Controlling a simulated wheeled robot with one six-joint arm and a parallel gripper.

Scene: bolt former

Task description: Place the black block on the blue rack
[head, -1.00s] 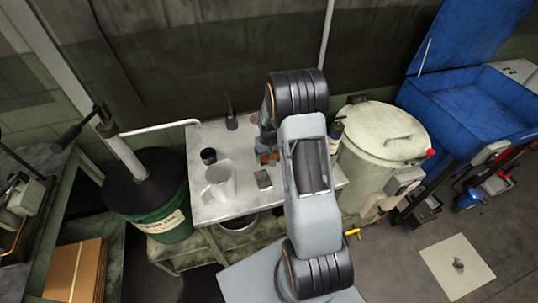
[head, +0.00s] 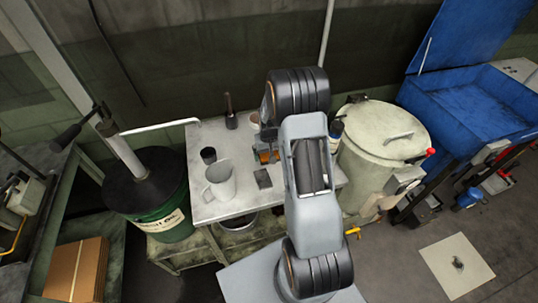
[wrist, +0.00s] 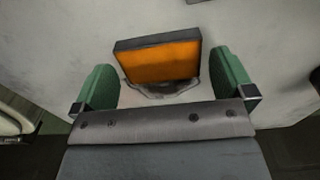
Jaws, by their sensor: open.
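A small flat dark block (head: 263,178) lies on the light grey table top, right of the grey pitcher; it looks like the black block. In the wrist view, my gripper (wrist: 170,88) is open, its green finger pads apart. A dark-edged block with an orange face (wrist: 162,62) shows between and beyond the pads, with visible gaps on both sides. Orange patches also show beside my arm in the head view. My arm hides the gripper there. A little blue shows near those patches, partly hidden; I cannot tell whether it is the blue rack.
The table (head: 208,140) also holds a grey pitcher (head: 220,182), a small black cup (head: 208,155) and a dark bottle-like item (head: 231,112). A green drum (head: 165,215) stands left, a pale lidded tank (head: 385,140) right. A large blue bin (head: 470,110) is farther right.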

